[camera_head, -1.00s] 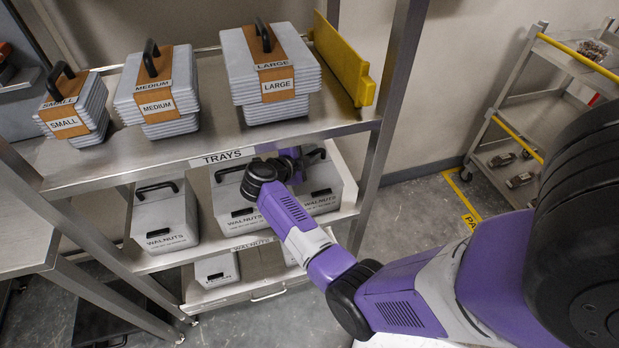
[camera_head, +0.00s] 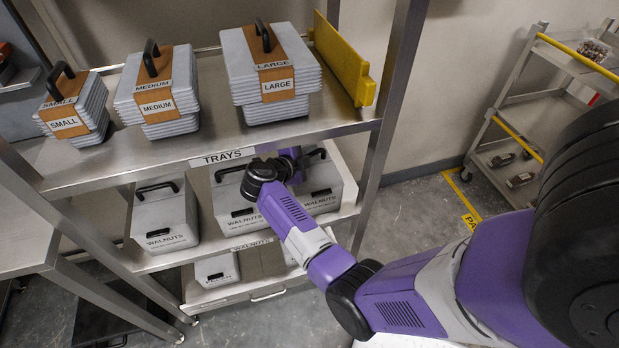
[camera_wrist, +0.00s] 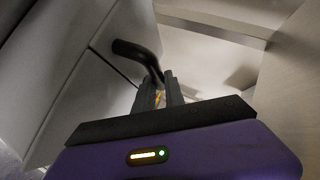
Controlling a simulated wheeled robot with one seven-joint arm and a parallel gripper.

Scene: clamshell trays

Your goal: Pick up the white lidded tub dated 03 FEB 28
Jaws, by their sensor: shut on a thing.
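Several white lidded tubs with black handles and WALNUTS labels stand on the middle shelf in the head view: a left tub (camera_head: 163,218), a middle tub (camera_head: 232,208) and a right tub (camera_head: 327,186). Their date print is too small to read. My gripper (camera_wrist: 161,92) is shut on a black handle (camera_wrist: 138,52) in the wrist view, beside pale tub walls. In the head view my wrist hides the fingers; it lies in front of the middle and right tubs, close to the right tub's handle. I cannot tell for certain which tub's handle it holds.
The upper TRAYS shelf (camera_head: 222,156) is close above my wrist and holds stacks of small, medium and large trays. A steel upright (camera_head: 392,95) stands just right of the tubs. More tubs (camera_head: 216,270) sit on the shelf below. Open floor lies to the right.

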